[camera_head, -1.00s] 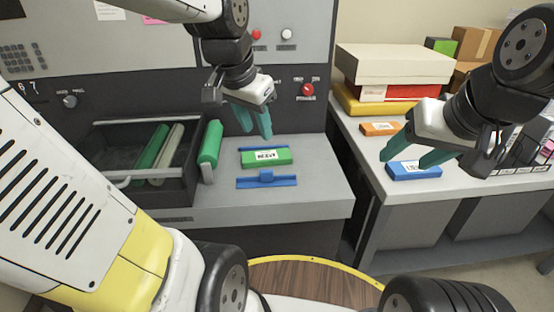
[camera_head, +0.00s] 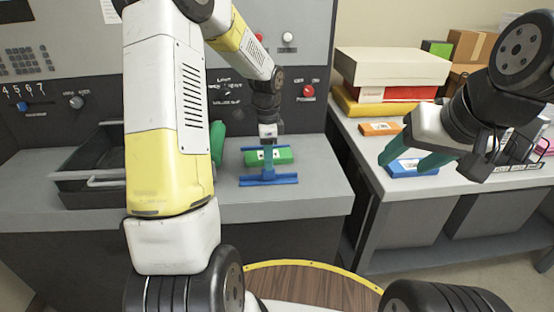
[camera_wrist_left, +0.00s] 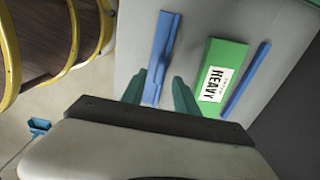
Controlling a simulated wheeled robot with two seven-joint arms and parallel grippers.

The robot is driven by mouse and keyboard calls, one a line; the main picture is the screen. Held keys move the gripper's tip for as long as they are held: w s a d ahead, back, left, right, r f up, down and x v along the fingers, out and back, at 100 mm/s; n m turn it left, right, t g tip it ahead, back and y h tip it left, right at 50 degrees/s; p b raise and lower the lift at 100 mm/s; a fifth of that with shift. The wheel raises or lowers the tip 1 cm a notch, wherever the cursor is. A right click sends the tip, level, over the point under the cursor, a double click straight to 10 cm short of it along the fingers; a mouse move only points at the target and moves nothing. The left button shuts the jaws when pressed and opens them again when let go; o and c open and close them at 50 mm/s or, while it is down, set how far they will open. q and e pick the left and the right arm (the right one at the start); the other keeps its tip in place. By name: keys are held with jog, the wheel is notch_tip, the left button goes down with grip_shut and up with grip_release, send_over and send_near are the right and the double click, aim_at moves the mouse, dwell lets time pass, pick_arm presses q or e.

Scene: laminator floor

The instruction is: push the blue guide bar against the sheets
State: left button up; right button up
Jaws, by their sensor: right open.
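The blue guide bar (camera_head: 285,180) lies on the grey worktop, its raised middle partly hidden by my left gripper (camera_head: 268,166). A green stack of sheets (camera_head: 282,155) labelled HEAVY lies just behind it, with a gap between them. In the left wrist view, the guide bar (camera_wrist_left: 162,50) runs between my left gripper's (camera_wrist_left: 158,92) spread fingers, and the green stack (camera_wrist_left: 212,90) is to the right. The left gripper is open, low over the bar; contact is unclear. My right gripper (camera_head: 408,158) is open and empty above the side table.
A thin blue strip (camera_wrist_left: 246,78) runs along the stack's far side. A dark tray (camera_head: 90,180) is on the left, partly behind my left arm. The side table holds a blue pack (camera_head: 405,168), an orange pack (camera_head: 380,129) and stacked boxes (camera_head: 392,65).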

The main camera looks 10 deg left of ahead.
aim_at(269, 175)
pick_arm(q)
notch_tip(269, 175, down, 5)
jog(key=shift+r, duration=0.1)
jog(key=shift+c, duration=0.3)
jog(key=c, duration=0.7)
grip_shut()
jog(key=shift+s, duration=0.2)
dwell(0.4)
